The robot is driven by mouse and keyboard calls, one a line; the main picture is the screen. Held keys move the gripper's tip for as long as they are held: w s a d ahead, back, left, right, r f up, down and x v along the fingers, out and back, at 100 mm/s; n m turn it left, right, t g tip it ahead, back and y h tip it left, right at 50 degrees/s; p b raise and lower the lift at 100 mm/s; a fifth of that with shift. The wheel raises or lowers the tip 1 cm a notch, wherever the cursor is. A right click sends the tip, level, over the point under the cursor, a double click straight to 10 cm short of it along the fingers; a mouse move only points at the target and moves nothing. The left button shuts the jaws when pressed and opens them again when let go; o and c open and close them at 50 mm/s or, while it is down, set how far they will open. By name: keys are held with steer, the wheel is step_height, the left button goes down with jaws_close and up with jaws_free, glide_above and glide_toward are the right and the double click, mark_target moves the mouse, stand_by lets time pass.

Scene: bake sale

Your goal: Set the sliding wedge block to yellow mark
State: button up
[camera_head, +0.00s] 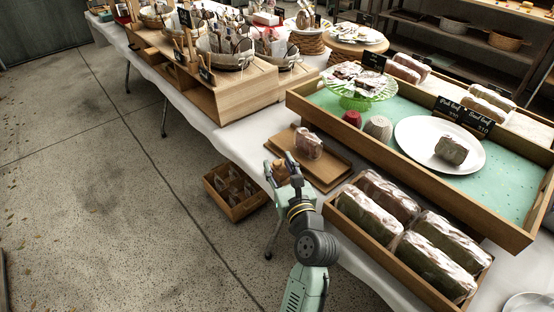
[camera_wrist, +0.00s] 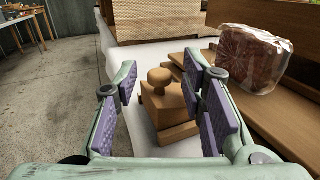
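The wooden block with a round knob on top (camera_wrist: 163,104), which looks like the sliding wedge block, stands on the white tablecloth at the table's edge. A lower wooden piece (camera_wrist: 180,132) shows at its near side; whether it is a separate part I cannot tell. My gripper (camera_wrist: 168,105) is open, with purple-padded fingers on the left and right of the block and visible gaps. In the head view my gripper (camera_head: 284,172) is at the table edge beside the wooden tray and largely hides the block. No yellow mark is visible in either view.
A wooden tray (camera_head: 333,172) with a wrapped loaf (camera_head: 308,143) is close on the right. A crate of wrapped loaves (camera_head: 368,245) stands nearer to me. A large green-lined tray (camera_head: 410,105) lies behind. A wooden box (camera_head: 248,203) sits below the table edge. The floor at left is clear.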

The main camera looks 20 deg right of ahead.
steer(key=shift+w, duration=0.95)
jaws_close()
